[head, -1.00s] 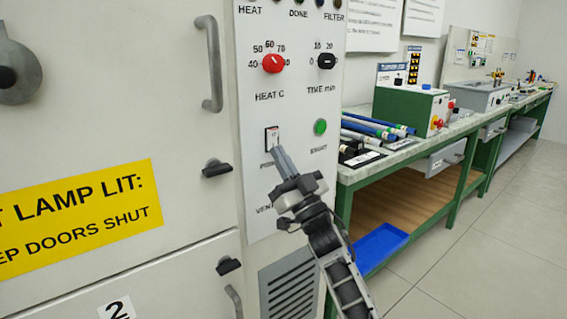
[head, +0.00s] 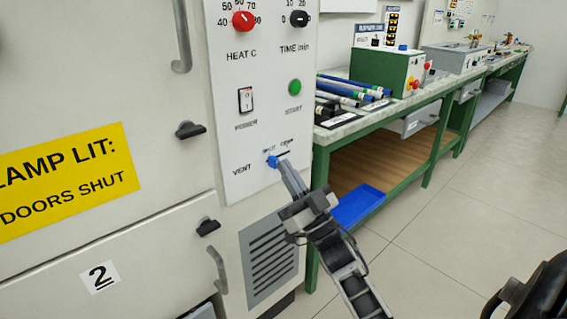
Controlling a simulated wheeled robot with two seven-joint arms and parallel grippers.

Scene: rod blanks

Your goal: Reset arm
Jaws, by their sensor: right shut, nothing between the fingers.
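My right gripper (head: 284,165) reaches up from the lower right in front of the white control panel (head: 225,115). Its fingers are shut with nothing between them. The fingertips are at the blue vent knob (head: 272,161), just to its right in the picture; I cannot tell whether they touch it. The knob sits at the left end of a short slot beside the VENT label. My left gripper is not in view.
Above are a power switch (head: 245,100), a green start button (head: 295,87), a red heat dial (head: 243,21) and a black time dial (head: 299,18). Cabinet doors with handles (head: 183,38) fill the left. A green bench (head: 320,165) with rods stands right. Open floor lies beyond.

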